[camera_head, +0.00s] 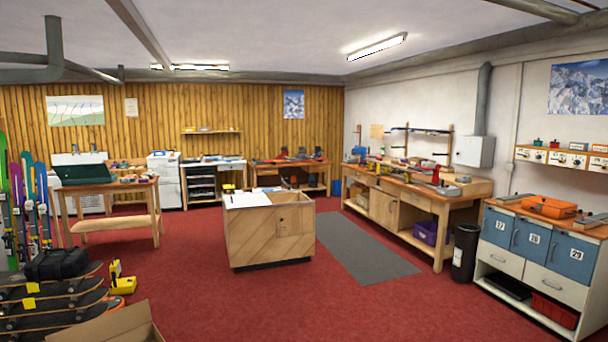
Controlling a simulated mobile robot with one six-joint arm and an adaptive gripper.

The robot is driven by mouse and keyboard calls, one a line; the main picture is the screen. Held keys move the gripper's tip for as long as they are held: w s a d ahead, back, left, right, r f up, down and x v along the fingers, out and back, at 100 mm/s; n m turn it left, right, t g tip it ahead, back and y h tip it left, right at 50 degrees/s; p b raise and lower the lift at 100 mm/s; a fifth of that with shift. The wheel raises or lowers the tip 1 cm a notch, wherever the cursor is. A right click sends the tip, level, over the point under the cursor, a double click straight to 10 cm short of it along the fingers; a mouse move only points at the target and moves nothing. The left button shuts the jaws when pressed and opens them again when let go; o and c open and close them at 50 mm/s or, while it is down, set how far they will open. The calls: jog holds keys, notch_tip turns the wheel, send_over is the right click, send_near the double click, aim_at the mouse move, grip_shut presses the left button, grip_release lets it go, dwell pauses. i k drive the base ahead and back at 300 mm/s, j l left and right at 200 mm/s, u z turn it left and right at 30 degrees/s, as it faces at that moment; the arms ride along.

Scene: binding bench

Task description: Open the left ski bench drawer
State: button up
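A long wooden workbench (466,197) stands along the right wall with tools on its top and a rack of long thin items above it; it looks like the ski bench. A wooden drawer front (360,176) seems to sit under its top at the left end, and it looks shut. The drawer is small in the picture, and I cannot make out its handle. A cabinet door (383,206) is lower in the bench front. My gripper is not in view.
A wooden island cabinet (268,235) stands mid-room, with a grey mat (366,250) between it and the bench. A black bin (465,252) and a blue-fronted cabinet (530,240) stand at right. Red carpet is clear in front.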

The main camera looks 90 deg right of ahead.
aim_at(272, 170)
jog(key=z, duration=2.85)
jog(key=i+z, duration=0.4)
jog(key=i, duration=1.15)
jog(key=i+l+u, duration=0.1)
jog(key=i+u, duration=0.15)
jog(key=i, duration=1.85)
jog(key=i+l+z, duration=0.3)
jog(key=i, duration=0.5)
jog(key=i+z, duration=0.3)
jog(key=i, duration=0.45)
jog(key=i+j+z, duration=0.35)
jog(key=i, duration=0.45)
jog(key=i+u, duration=0.1)
jog(key=i, duration=0.55)
jog(key=i+l, duration=0.1)
jog(key=i, duration=0.6)
jog(key=i+l+u, duration=0.15)
jog(key=i, duration=0.5)
jog(key=i+l, duration=0.1)
jog(key=i, duration=0.6)
jog(key=i+j+u, duration=0.2)
jog(key=i+u, duration=0.2)
jog(key=i, duration=0.25)
jog(key=i+u, duration=0.4)
jog(key=i, duration=0.3)
jog(key=i+l+u, duration=0.15)
jog(key=i+u, duration=0.25)
jog(key=i, duration=2.25)
jog(key=j+u, duration=0.05)
